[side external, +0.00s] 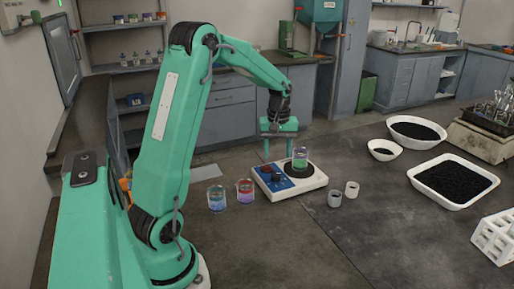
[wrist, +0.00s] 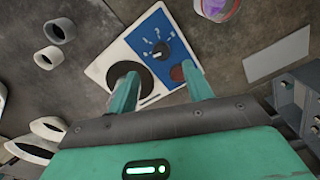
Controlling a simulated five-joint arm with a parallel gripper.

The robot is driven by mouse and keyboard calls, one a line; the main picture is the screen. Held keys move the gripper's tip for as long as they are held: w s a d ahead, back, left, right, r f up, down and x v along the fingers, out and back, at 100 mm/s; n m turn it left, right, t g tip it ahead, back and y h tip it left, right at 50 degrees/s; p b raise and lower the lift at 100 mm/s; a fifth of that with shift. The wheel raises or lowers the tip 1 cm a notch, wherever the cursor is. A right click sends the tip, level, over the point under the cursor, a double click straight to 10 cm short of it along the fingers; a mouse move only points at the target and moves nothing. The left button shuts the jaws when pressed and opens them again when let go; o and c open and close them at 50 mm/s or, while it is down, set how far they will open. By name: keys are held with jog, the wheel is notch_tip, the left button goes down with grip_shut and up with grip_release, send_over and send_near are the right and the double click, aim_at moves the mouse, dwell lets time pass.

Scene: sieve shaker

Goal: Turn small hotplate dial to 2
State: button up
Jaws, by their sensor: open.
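The small hotplate (side external: 308,183) is a white slab with a blue panel and a round black plate (wrist: 133,78). A black dial (wrist: 157,54) with a pale pointer line sits on the blue panel, with white marks around it too small to read. A reddish-brown disc (wrist: 179,73) lies by the right finger. My gripper (side external: 281,156) is over the hotplate with its fingers apart. In the wrist view, the gripper (wrist: 159,75) has its left finger over the black plate and its right beside the disc; the dial lies beyond, untouched.
Two beakers, blue (side external: 216,199) and red-purple (side external: 245,191), stand left of the hotplate. Two small grey cups (side external: 335,199) (side external: 352,189) stand right of it. White bowls and a tray (side external: 451,203) of black grains lie farther right. The bench in front is clear.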

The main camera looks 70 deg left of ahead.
aim_at(276, 174)
jog(key=shift+a+f, duration=0.2)
jog(key=shift+a, duration=0.05)
jog(key=shift+f, duration=3.9)
jog(key=shift+c, duration=0.3)
jog(key=c, duration=0.9)
